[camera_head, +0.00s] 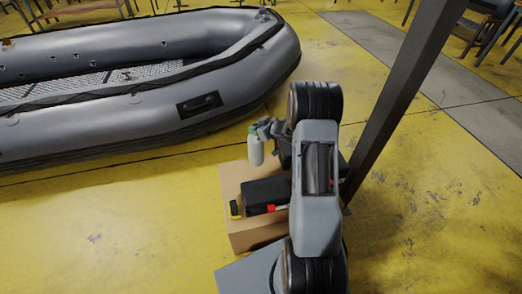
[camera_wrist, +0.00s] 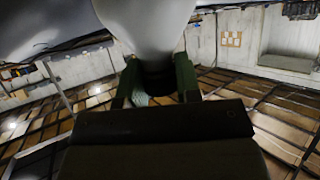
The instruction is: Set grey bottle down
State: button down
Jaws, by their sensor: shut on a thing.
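The grey bottle (camera_head: 256,152) is pale and hangs roughly upright at my gripper (camera_head: 267,128), left of my arm. In the head view it appears over the far edge of a cardboard box (camera_head: 240,240); I cannot tell its exact height or whether it touches anything. In the wrist view the bottle (camera_wrist: 146,22) is large at the top, and its dark narrow end lies between the two green fingers of my gripper (camera_wrist: 158,82). My gripper is shut on it. My arm hides the right side of the box.
A grey inflatable boat (camera_head: 150,85) lies behind to the left. A dark post (camera_head: 405,95) stands right of my arm. Yellow floor (camera_head: 110,230) is clear at left.

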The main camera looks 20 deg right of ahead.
aim_at(256, 145)
notch_tip(256, 145, down, 6)
jog(key=b, duration=0.2)
jog(key=shift+f, duration=0.35)
